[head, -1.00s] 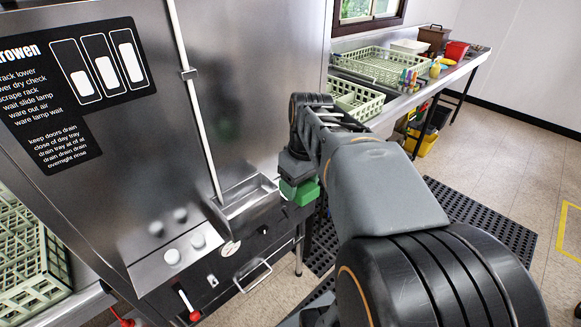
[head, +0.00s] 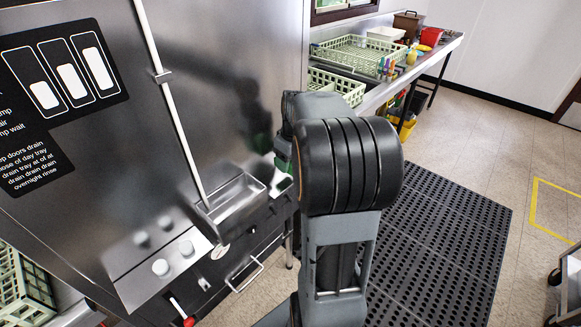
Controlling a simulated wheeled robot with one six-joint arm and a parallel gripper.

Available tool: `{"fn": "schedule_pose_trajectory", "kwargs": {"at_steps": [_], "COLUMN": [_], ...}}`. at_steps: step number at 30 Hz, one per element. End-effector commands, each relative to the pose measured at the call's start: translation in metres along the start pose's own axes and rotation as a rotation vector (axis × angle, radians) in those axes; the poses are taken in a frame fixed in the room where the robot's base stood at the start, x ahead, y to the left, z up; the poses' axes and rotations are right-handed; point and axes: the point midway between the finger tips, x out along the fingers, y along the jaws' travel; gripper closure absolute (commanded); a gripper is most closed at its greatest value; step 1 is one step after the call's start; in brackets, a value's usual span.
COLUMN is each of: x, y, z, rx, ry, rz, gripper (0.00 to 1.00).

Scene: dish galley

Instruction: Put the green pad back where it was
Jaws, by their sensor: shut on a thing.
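The green pad (head: 283,164) shows only as a small patch at the left edge of my arm, close to the steel front of the machine. My gripper (head: 283,149) is shut on it, and its fingers are mostly hidden behind my arm. The pad is held in the air to the right of and a little above a small steel tray (head: 238,203) on the machine front. The tray looks empty. A dark and green reflection shows in the steel beside the pad.
The dish machine (head: 210,90) fills the left, with a white rod (head: 172,100) running down to the tray. Green racks (head: 345,52) stand on the back counter. A black floor mat (head: 430,240) lies clear at right.

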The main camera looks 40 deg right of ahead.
Motion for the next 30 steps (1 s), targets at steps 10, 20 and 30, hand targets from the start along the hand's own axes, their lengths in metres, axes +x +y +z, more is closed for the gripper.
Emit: {"fn": "schedule_pose_trajectory", "kwargs": {"at_steps": [10,20,30], "x": [0.018,0.043,0.043], "y": [0.007,0.007,0.007], "z": [-0.006,-0.003,-0.002], "rx": [0.001,0.001,0.001], "ry": [-0.001,0.001,0.000], "rz": [-0.001,0.000,0.000], "gripper": [0.58,0.58,0.14]}}
